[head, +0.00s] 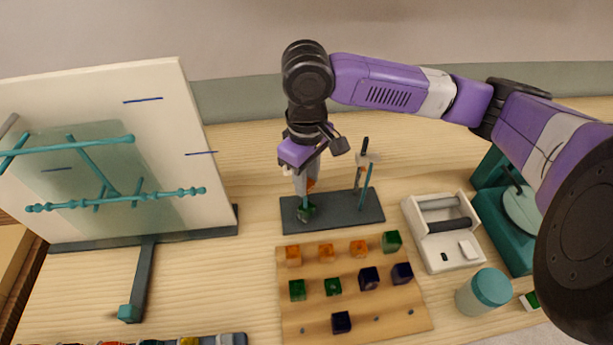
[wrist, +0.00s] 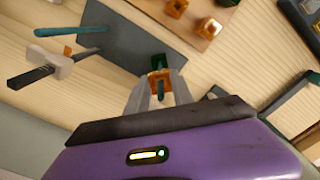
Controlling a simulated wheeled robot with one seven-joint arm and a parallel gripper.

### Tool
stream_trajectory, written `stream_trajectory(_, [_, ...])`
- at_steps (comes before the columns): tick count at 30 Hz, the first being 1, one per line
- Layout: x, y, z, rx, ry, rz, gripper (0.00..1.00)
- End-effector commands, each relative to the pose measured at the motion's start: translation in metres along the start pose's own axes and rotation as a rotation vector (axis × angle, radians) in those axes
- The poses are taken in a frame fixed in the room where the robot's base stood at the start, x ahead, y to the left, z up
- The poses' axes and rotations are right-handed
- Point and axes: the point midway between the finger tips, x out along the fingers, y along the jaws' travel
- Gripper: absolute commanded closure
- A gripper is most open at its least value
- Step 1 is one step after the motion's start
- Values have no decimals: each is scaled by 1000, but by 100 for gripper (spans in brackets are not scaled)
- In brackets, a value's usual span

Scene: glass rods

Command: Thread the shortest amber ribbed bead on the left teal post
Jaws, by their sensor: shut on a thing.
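My gripper (head: 306,182) is shut on an amber bead (wrist: 160,84), over the left end of the dark base plate (head: 335,212). Most of the bead is hidden by the fingers in the head view. The left teal post (head: 305,203) stands below the gripper, with a green bead (head: 307,213) low on it. In the wrist view a teal post end shows at the amber bead's middle, so the bead appears to be around the post, above the green bead (wrist: 163,62). The right teal post (head: 367,187) stands bare.
A dark rod with a pale block (head: 367,158) stands near the right post. A wooden board (head: 310,332) in front holds several amber, green and dark blue beads. A white tray (head: 434,258) and a teal-lidded jar (head: 485,290) are at right, a white panel (head: 165,110) at left.

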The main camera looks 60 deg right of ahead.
Motion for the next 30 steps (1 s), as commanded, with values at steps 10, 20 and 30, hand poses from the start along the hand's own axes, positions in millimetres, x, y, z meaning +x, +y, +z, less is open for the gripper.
stream_trajectory(10, [14,0,0,0,-1,-1,100])
stream_trajectory(20, [17,0,0,0,0,0,100])
stream_trajectory(30, [17,0,0,0,0,0,56])
